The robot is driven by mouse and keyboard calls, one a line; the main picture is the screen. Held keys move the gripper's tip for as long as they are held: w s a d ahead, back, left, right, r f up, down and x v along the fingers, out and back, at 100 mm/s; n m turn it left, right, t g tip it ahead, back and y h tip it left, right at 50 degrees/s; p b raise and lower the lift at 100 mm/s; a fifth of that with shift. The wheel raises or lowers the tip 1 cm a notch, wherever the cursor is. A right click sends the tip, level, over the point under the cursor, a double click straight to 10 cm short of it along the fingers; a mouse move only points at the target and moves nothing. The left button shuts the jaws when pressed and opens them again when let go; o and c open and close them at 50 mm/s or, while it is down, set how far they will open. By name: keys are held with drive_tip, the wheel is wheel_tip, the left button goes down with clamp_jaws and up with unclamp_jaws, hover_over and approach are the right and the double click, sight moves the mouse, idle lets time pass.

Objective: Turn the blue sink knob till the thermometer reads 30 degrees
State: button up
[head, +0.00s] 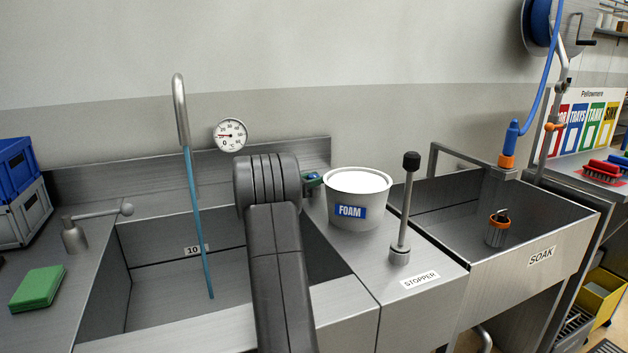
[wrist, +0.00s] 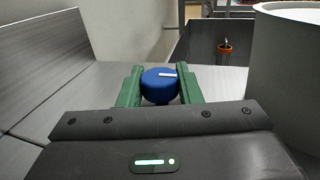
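The blue sink knob (wrist: 160,88) has a white pointer mark, which points to the right in the wrist view. My gripper (wrist: 160,92) has its green fingers on both sides of the knob, seemingly touching it. In the head view my arm hides most of the gripper (head: 314,180) and the knob. The round white thermometer (head: 230,135) is on the wall behind the sink; its red needle points left, but the numbers are too small to read. A blue stream of water (head: 198,225) runs from the curved spout (head: 180,110) into the sink basin (head: 150,285).
A white FOAM tub (head: 358,205) stands close to the right of my gripper. Beyond it are an upright stopper lever (head: 404,215) and the SOAK basin (head: 540,225). A green sponge (head: 37,288) and a lever handle (head: 75,235) are left of the sink.

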drive_tip(key=shift+c, duration=0.5)
drive_tip(key=shift+f+n+t+y+b, duration=0.1)
drive_tip(key=shift+n+t+y+b, duration=0.25)
drive_tip(key=shift+b, duration=0.25)
drive_tip(key=shift+f+n+t+y+b, duration=0.15)
drive_tip(key=shift+n+t+y+b, duration=0.45)
drive_tip(key=shift+t+b, duration=0.2)
drive_tip(key=n+t+y+b, duration=0.2)
drive_tip(key=y+b, duration=0.1)
drive_tip(key=b, duration=0.2)
drive_tip(key=shift+n+t+y, duration=0.25)
drive_tip(key=shift+n, duration=0.1)
drive_tip(key=shift+n+t+y+b, duration=0.3)
drive_tip(key=shift+n+y+b, duration=0.3)
drive_tip(key=shift+b, duration=0.65)
drive_tip(key=shift+r+y+b, duration=0.25)
drive_tip(key=shift+y+b, duration=0.25)
drive_tip(key=shift+y, duration=0.1)
drive_tip(key=o, duration=1)
drive_tip(key=shift+c, duration=0.2)
